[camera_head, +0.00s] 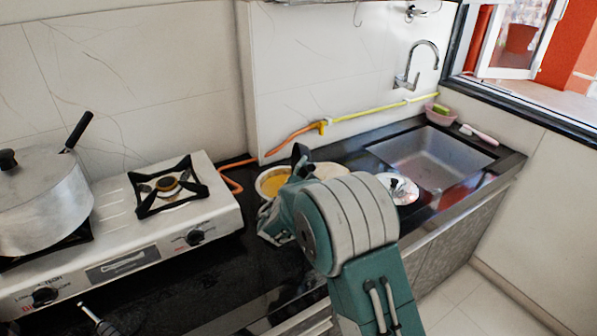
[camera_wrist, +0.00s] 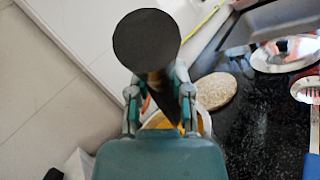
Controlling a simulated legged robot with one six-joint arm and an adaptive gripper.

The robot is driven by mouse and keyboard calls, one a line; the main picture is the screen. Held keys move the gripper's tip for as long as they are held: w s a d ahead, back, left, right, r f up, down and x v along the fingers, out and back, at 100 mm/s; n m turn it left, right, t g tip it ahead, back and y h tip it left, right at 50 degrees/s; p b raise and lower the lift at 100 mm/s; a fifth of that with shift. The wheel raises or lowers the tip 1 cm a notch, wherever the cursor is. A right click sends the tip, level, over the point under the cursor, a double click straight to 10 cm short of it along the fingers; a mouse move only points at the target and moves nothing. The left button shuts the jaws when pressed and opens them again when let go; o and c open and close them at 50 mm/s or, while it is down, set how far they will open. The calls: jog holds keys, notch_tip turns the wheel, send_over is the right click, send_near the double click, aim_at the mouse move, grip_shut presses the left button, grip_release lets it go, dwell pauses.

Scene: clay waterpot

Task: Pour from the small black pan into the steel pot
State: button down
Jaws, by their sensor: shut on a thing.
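In the wrist view, my gripper (camera_wrist: 159,93) is shut on the handle of the small black pan (camera_wrist: 147,38). The pan's dark round face shows beyond the fingers; I cannot tell whether it is the inside or the underside, and no contents show. In the head view, my arm hides most of the gripper, and a small black part of the pan (camera_head: 300,154) shows above it. The large steel pot (camera_head: 42,205) stands on the stove's left burner, far left of my gripper. It has a black knob on top and a black handle behind; its inside is hidden.
The white stove (camera_head: 120,235) has an empty right burner (camera_head: 168,187). A bowl with yellow contents (camera_head: 272,183) stands behind my arm. A pale round board (camera_wrist: 215,91) and a shiny lid (camera_head: 398,188) lie on the dark counter. The sink (camera_head: 430,158) and tap (camera_head: 412,75) are at right.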

jog(key=shift+s+a+r+n+t, duration=0.15)
jog(key=shift+a+n+t, duration=0.25)
jog(key=shift+a+n, duration=0.2)
jog(key=shift+a, duration=0.1)
dwell(0.5)
jog(key=shift+s+a+n+t, duration=0.1)
jog(key=shift+a+n+t, duration=0.2)
jog(key=shift+n, duration=0.1)
